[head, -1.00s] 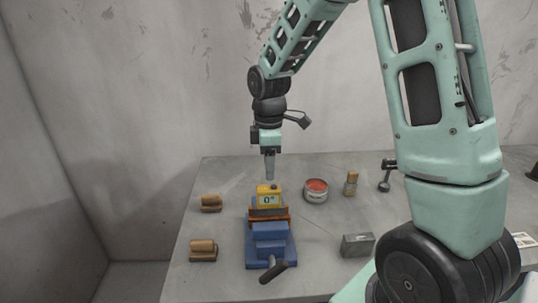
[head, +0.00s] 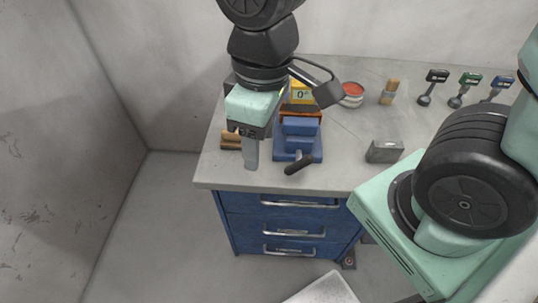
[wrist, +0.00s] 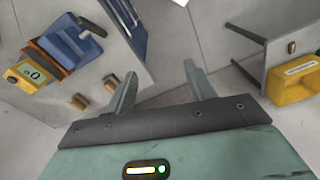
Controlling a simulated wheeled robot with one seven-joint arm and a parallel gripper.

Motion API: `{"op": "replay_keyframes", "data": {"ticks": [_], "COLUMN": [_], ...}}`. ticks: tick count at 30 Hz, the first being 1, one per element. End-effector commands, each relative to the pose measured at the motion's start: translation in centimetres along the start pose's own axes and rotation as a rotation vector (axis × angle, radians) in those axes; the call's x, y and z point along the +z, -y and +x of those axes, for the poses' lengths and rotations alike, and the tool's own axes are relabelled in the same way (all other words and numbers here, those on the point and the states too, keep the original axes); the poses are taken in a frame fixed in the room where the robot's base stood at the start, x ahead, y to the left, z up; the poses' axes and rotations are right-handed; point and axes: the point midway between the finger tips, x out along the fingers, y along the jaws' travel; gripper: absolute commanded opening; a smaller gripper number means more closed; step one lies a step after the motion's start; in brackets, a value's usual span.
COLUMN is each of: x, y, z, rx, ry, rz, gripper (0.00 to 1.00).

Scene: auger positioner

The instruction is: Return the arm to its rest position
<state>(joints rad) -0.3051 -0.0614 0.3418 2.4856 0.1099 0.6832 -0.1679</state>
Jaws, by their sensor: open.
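My gripper (head: 251,154) hangs fingers down at the near left edge of the workbench (head: 228,177) in the head view, empty. In the wrist view its two fingers (wrist: 158,92) are spread apart with nothing between them. A blue vise (head: 300,140) with a dark handle stands on the bench just right of my gripper. The vise also shows at the upper left of the wrist view (wrist: 75,43).
Wooden blocks (wrist: 80,101) lie near the vise. A red-topped can (head: 352,96), a brush (head: 389,92), a grey block (head: 384,151) and several dark tools (head: 433,87) are further right. Floor left of the bench is clear.

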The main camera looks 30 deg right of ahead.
Motion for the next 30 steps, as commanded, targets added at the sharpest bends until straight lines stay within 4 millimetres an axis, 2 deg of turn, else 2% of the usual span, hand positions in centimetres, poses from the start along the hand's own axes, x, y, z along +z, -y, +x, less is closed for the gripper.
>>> {"op": "replay_keyframes", "data": {"ticks": [1,3,6,14,17,25,30], "x": [1.1,2.0,2.6,2.5,2.6,2.7,2.7], "y": [1.6,2.8,3.4,3.4,3.3,3.0,3.0], "z": [0.3,0.6,0.7,0.7,1.6,6.5,6.6], "rx": [0.002,0.004,0.004,0.004,0.004,0.005,0.005], "ry": [0.002,0.003,0.002,0.002,0.003,0.003,0.003], "rz": [0.009,0.032,0.05,0.054,0.054,0.054,0.055], "gripper": [0.54,0.54,0.54,0.54,0.54,0.54,0.54]}}
